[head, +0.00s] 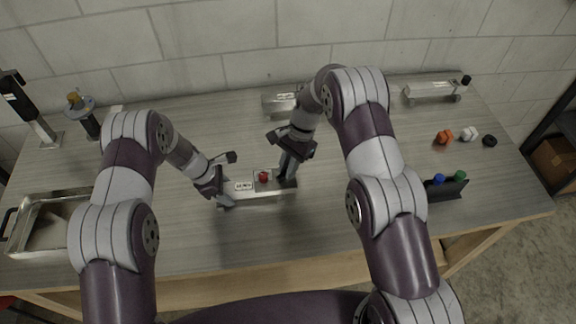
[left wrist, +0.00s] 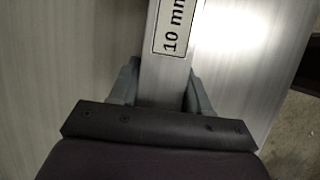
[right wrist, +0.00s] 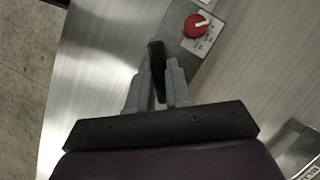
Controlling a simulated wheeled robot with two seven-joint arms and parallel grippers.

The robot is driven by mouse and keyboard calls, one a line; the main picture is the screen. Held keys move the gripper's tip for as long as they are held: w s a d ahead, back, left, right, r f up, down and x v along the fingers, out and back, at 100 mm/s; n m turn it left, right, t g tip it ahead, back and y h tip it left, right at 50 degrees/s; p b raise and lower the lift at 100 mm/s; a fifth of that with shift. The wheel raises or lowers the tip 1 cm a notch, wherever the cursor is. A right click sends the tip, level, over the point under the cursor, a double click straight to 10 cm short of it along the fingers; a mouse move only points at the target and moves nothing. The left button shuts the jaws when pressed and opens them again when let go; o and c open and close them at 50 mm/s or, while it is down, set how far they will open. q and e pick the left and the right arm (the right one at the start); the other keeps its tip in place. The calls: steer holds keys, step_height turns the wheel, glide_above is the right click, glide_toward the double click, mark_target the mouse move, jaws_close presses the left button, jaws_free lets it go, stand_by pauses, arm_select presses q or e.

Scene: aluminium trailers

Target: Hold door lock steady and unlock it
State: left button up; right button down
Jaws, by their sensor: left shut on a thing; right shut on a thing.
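The door lock is a long aluminium block (head: 258,195) lying on the workbench, with a "10 mm" label (left wrist: 172,32) and a red knob (head: 264,176). In the right wrist view the red knob (right wrist: 197,25) has a white pointer and sits on a marked plate. My left gripper (head: 220,194) is shut on the block's left end; in the left wrist view its fingers (left wrist: 163,90) straddle the bar. My right gripper (head: 287,175) is at the block's right end. In the right wrist view its fingers (right wrist: 160,80) are shut on a black lever (right wrist: 156,58), apart from the red knob.
Another aluminium block (head: 280,101) lies behind, partly hidden by my right arm; a third (head: 431,91) is at the back right. Orange (head: 444,137), white (head: 469,133) and black (head: 489,141) parts lie right. A black holder (head: 447,188) stands front right, a metal tray (head: 80,200) left.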

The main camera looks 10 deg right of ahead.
steer(key=c, duration=1)
jaws_free()
steer(key=shift+c, duration=0.2)
steer(key=shift+m, duration=0.3)
